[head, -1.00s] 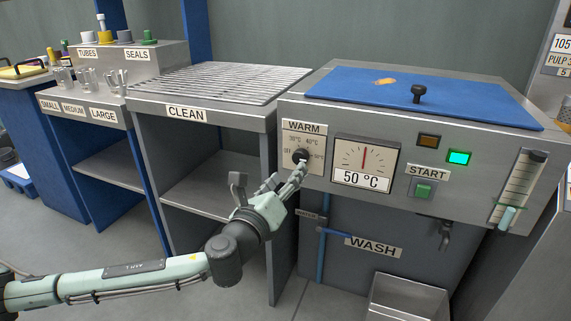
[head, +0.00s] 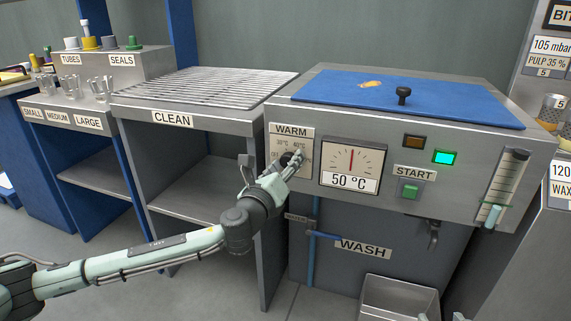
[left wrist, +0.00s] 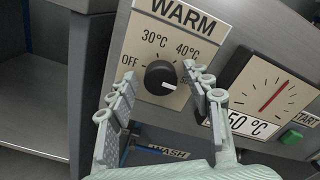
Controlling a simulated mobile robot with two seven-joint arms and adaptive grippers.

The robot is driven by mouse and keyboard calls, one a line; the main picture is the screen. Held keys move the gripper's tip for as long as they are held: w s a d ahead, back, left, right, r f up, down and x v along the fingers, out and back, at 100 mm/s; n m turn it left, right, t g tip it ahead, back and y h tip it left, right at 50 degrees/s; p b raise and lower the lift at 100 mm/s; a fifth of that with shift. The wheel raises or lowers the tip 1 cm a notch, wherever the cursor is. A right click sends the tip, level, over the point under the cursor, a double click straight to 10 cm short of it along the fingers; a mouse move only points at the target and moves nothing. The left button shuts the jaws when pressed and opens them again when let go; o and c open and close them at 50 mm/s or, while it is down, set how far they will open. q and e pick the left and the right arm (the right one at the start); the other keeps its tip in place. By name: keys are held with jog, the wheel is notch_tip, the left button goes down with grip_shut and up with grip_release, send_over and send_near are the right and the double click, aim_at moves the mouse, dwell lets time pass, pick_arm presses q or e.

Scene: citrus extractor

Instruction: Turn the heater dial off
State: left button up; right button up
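The heater dial (left wrist: 160,78) is a round black knob on the WARM plate (left wrist: 176,42), marked OFF, 30°C and 40°C, with a further mark at right mostly hidden by a finger. Its white pointer line aims to the lower right, away from OFF. In the head view the dial (head: 286,158) is partly covered by my left gripper (head: 296,158). In the left wrist view my left gripper (left wrist: 157,74) is open, with one finger on each side of the dial. I cannot tell whether either finger touches it. My right gripper is not in view.
A gauge (head: 352,163) reading 50 °C sits just right of the WARM plate. Further right are a green START button (head: 410,190), a lit green lamp (head: 445,157) and a sight tube (head: 506,188). The CLEAN rack (head: 205,87) stands to the left.

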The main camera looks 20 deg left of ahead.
pick_arm(q)
jog(key=c, duration=1)
jog(key=shift+o, duration=0.2)
